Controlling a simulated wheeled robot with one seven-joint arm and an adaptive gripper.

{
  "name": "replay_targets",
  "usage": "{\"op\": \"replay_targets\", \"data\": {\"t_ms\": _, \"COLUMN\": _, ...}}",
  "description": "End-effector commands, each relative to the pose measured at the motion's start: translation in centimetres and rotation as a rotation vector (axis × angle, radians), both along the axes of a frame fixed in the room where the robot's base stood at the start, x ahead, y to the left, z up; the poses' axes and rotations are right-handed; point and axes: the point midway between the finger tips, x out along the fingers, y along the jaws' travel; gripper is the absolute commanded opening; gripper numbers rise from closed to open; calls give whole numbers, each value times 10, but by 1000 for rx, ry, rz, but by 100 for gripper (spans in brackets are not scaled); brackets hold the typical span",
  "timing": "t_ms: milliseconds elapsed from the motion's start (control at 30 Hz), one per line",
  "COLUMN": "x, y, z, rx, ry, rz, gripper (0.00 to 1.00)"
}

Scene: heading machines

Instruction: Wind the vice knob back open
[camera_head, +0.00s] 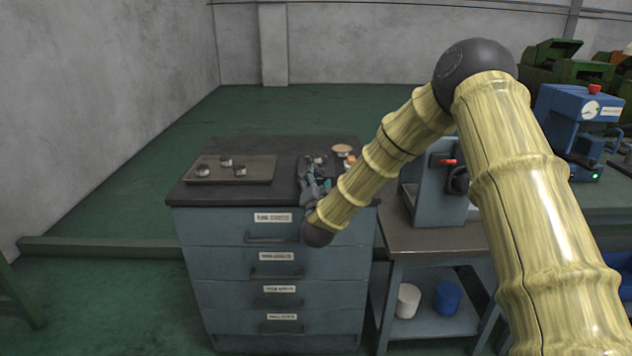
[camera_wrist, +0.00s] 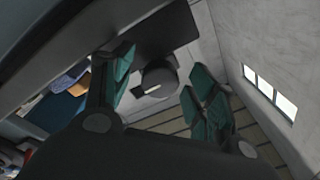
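In the wrist view a round dark grey knob (camera_wrist: 158,80) with a pale line across its face appears in the gap between the fingers of my gripper (camera_wrist: 160,74). The two teal fingers stand well apart, one on each side of the knob. I cannot tell whether the knob lies between the fingertips or beyond them; no contact shows. In the head view my gripper (camera_head: 316,181) is small, over the right part of the drawer cabinet's top. Small dark grey parts behind it (camera_head: 318,161) may be the vice, largely hidden by my gripper.
The drawer cabinet (camera_head: 250,238) carries a tray (camera_head: 260,170) with several small round parts. A round tan-topped item (camera_head: 342,149) stands near my gripper. To the right, a grey machine (camera_head: 432,206) with a red-tipped lever stands on a lower bench (camera_head: 430,238).

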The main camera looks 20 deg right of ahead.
Motion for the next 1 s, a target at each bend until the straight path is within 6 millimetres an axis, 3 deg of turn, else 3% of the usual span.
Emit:
{"op": "replay_targets", "data": {"t_ms": 367, "x": -6, "y": 1, "z": 1, "rx": 0, "ry": -2, "rz": -1, "gripper": 58}}
{"op": "replay_targets", "data": {"t_ms": 1000, "x": -102, "y": 28, "z": -8, "rx": 1, "ry": 0, "rz": 0, "gripper": 58}}
